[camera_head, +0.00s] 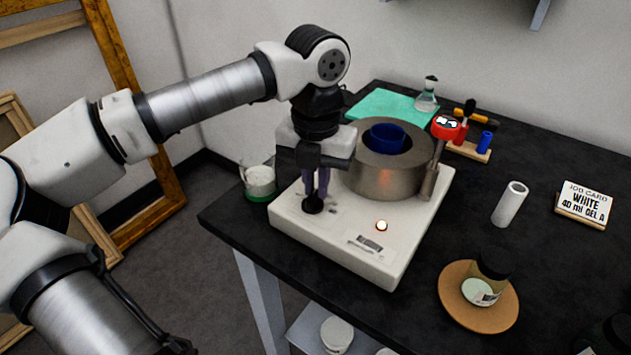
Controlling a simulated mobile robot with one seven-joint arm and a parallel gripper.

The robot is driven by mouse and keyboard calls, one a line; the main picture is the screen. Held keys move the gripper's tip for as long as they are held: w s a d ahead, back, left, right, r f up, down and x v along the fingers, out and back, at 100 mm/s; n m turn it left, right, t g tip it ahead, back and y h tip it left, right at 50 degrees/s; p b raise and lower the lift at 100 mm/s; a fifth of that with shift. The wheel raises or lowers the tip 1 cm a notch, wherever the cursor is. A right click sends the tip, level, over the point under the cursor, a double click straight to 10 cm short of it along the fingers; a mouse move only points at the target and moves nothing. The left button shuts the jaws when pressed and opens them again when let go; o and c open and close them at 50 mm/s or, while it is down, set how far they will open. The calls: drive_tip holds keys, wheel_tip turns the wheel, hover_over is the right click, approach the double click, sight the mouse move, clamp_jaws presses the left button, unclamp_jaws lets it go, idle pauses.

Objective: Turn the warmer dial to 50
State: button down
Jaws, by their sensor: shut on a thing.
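The warmer is a white box (350,238) on the dark table, with a metal cylinder (385,180) on top that holds a blue pot (388,138). The black dial (313,205) is on the warmer's top face, at its left front. My gripper (315,190) points down over the dial, with its fingers shut on it. The fingers hide part of the dial, and I cannot read its scale or setting. A small light (381,225) glows on the warmer, beside a dark display (368,243) too small to read.
A beaker of white stuff (260,178) stands close left of the warmer. A red-headed device (445,128) stands at its right back. A white tube (510,203), a job card (583,203) and a jar (487,280) on a round cork mat (452,303) are to the right.

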drive_tip(key=c, duration=1.5)
unclamp_jaws()
wheel_tip(320, 180, up, 14)
drive_tip(key=shift+f, duration=0.1)
